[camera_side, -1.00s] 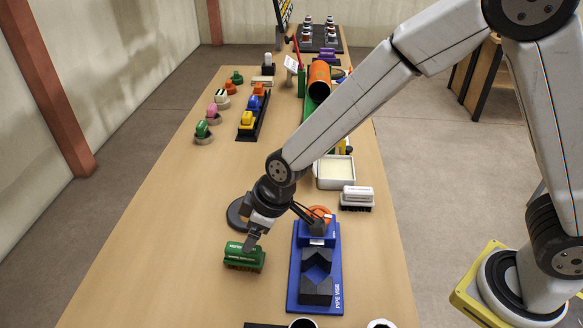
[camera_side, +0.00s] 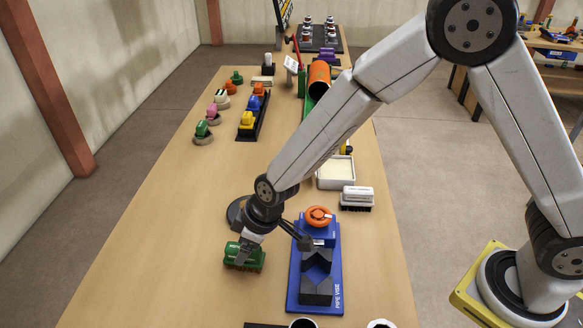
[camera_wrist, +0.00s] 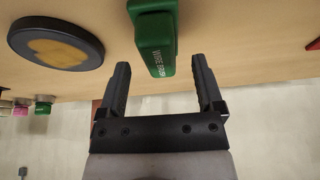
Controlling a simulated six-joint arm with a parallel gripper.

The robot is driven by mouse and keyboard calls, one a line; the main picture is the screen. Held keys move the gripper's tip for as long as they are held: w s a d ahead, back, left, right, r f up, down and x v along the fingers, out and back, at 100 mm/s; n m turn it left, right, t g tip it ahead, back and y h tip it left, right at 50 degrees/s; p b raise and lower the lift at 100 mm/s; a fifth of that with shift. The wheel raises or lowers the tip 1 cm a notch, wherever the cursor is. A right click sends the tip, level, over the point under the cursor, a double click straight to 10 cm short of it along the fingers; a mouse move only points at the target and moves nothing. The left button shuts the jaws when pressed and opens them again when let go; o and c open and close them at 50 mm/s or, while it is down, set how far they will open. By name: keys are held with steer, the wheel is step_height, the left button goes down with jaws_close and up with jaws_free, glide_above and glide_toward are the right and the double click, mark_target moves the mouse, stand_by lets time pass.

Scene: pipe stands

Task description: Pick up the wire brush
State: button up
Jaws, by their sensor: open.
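The wire brush is a green block (camera_side: 231,253) with dark bristles below, standing on the table at the lower left of the side view. In the wrist view the green brush (camera_wrist: 154,40) has white "WIRE BRUSH" lettering. My gripper (camera_side: 242,262) is at the brush in the side view, its fingers overlapping the brush's right part. In the wrist view my gripper (camera_wrist: 160,72) is open, with a finger to each side of the brush's near end. Whether the fingers touch it I cannot tell.
A blue pipe vise (camera_side: 334,270) with an orange wheel stands right of the brush. A round dark disc with a tan middle (camera_wrist: 58,45) lies beside the brush in the wrist view. A white-topped brush (camera_side: 357,194) and a white tray (camera_side: 336,182) stand farther back. The table left of the brush is clear.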

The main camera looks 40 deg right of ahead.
steer(key=shift+x, duration=1.2)
jaws_close()
